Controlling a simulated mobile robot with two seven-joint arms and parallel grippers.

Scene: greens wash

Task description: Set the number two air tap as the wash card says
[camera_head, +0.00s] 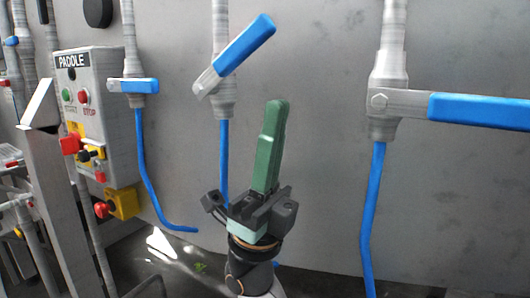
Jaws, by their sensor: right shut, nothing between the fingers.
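Three air taps with blue lever handles are on pipes along the grey wall. The left tap (140,86) has its lever level, pointing right. The middle tap (246,44) has its lever slanted up to the right. The right tap (478,109) looks largest, its lever nearly level and pointing right past the frame edge. I see no numbers on them and no readable wash card. My right gripper (276,108) points up with its green fingers shut and empty, below the middle lever and apart from it in the picture. My left gripper is not in view.
Blue hoses (371,215) hang below the taps. A grey PADDLE control box (105,140) with coloured buttons and a red-yellow switch stands at left, behind a pale metal post (57,195). Wall between the middle and right taps is clear.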

